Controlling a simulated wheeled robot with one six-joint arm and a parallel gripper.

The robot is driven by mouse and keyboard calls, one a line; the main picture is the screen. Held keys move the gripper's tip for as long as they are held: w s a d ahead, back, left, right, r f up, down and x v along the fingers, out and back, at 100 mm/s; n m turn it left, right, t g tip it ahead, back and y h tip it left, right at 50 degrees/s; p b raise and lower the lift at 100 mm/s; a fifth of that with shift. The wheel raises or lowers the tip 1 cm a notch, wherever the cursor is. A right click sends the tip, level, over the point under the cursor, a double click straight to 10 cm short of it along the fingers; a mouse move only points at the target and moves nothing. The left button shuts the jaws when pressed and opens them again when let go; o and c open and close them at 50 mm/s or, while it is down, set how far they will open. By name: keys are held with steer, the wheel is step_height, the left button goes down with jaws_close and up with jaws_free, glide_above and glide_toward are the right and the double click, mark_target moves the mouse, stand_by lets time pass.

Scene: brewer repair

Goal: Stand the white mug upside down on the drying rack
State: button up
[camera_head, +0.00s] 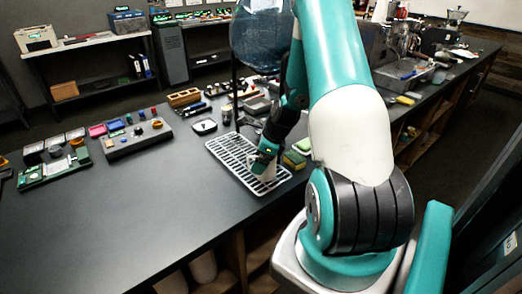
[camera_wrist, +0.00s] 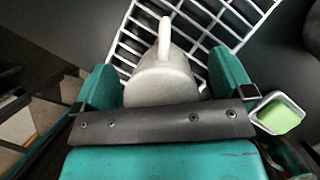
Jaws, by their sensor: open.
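The white drying rack (camera_head: 226,153) lies on the dark counter, and its bars also fill the upper part of the wrist view (camera_wrist: 130,42). The white mug (camera_wrist: 160,84) is at the rack in the wrist view, its handle (camera_wrist: 165,38) pointing away from my gripper. No mug opening shows, only a closed pale surface; its near part is hidden by my gripper. In the head view the mug (camera_head: 268,173) is a small pale patch low at the rack's right part. My gripper (camera_head: 266,153) is open, with its teal fingers (camera_wrist: 164,80) on both sides of the mug.
Green-yellow sponges (camera_head: 293,160) sit right of the rack, and a green-filled tub (camera_wrist: 278,114) shows at the right in the wrist view. A large blue bottle (camera_head: 262,42) stands behind. A grey control panel (camera_head: 136,139) is to the left. The front-left counter is clear.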

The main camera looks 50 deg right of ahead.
step_height(320, 180, up, 20)
steer(key=b, duration=0.2)
steer(key=shift+b, duration=0.3)
